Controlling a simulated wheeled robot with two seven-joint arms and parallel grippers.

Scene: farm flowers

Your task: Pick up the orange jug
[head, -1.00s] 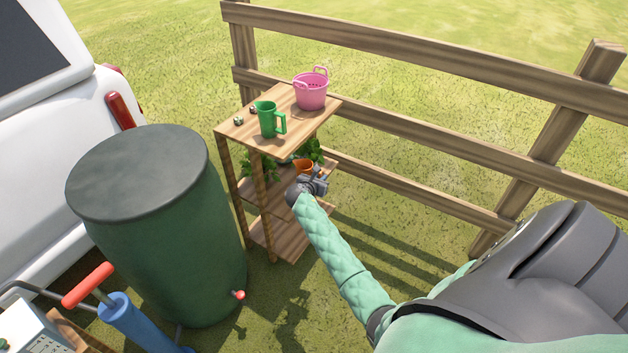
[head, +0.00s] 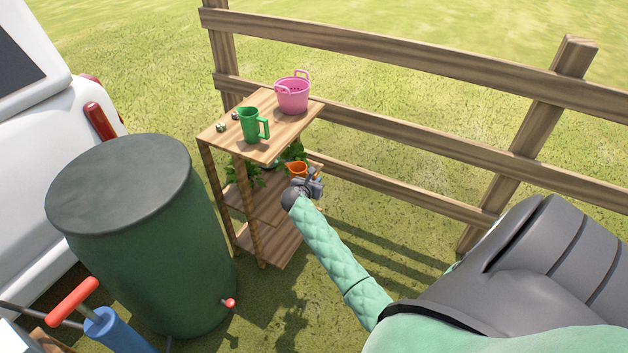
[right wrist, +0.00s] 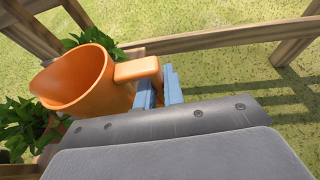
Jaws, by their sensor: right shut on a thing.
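The orange jug (head: 297,169) shows as a small patch beside the wooden shelf, near the middle shelf level and partly hidden by my gripper. In the right wrist view the orange jug (right wrist: 80,80) is large, with its open mouth facing up and its handle pointing right. My right gripper (head: 314,181) is at the jug; in the right wrist view its blue fingers (right wrist: 159,88) are shut on the handle. Whether the jug touches the shelf board is hard to tell. My left gripper is out of view.
The wooden shelf (head: 272,148) carries a green jug (head: 249,125) and a pink basket (head: 292,96) on top, with leafy plants (head: 291,153) below. A wooden fence (head: 420,117) runs behind. A green barrel (head: 140,250) stands left. Open grass lies right of the shelf.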

